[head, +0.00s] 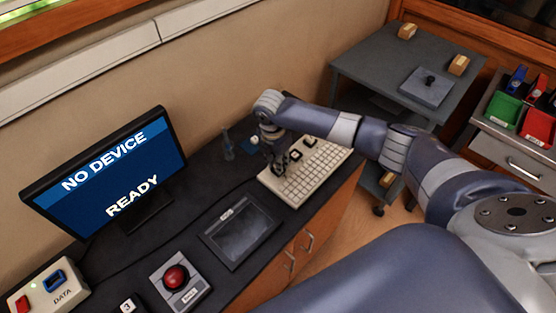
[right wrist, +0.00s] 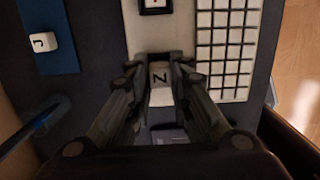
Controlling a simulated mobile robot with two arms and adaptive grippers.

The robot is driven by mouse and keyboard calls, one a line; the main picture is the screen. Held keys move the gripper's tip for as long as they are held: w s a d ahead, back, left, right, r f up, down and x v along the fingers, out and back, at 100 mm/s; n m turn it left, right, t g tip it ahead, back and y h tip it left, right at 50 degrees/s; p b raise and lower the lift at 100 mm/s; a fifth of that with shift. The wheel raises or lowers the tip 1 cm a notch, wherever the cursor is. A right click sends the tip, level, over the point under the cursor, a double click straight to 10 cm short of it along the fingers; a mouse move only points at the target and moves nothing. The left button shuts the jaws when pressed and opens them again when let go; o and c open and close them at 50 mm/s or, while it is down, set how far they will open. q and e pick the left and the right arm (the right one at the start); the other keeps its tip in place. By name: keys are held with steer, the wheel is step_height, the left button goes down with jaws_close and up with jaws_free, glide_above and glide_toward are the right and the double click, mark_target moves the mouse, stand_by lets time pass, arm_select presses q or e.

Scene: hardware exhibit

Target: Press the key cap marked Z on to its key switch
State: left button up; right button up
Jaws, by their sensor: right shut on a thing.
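My right gripper (head: 277,170) is over the left part of the pale keyboard (head: 325,160) in the head view. In the right wrist view the gripper (right wrist: 160,80) is shut on the white key cap marked Z (right wrist: 160,76), held between its fingertips with the letter facing up. The keyboard also shows in the right wrist view (right wrist: 228,50), with its rows of white keys to the right of the fingers. The Z cap's key switch cannot be made out; the fingers and cap cover that area. I cannot tell whether the cap touches the board. My left gripper is not in view.
A white cap marked J (right wrist: 42,42) lies on a blue mat (right wrist: 60,62). A black-framed socket (right wrist: 156,6) is beyond the fingers. A screen (head: 110,165) reads NO DEVICE and READY. A grey tray (head: 240,230) and a red button (head: 176,278) are on the dark desk.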

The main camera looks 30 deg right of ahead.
steer(key=shift+p, duration=0.35)
steer(key=shift+f, duration=0.45)
stand_by(0.9)
steer(key=o, duration=0.8)
steer(key=shift+c, duration=0.2)
steer(key=o, duration=0.5)
steer(key=shift+r, duration=0.15)
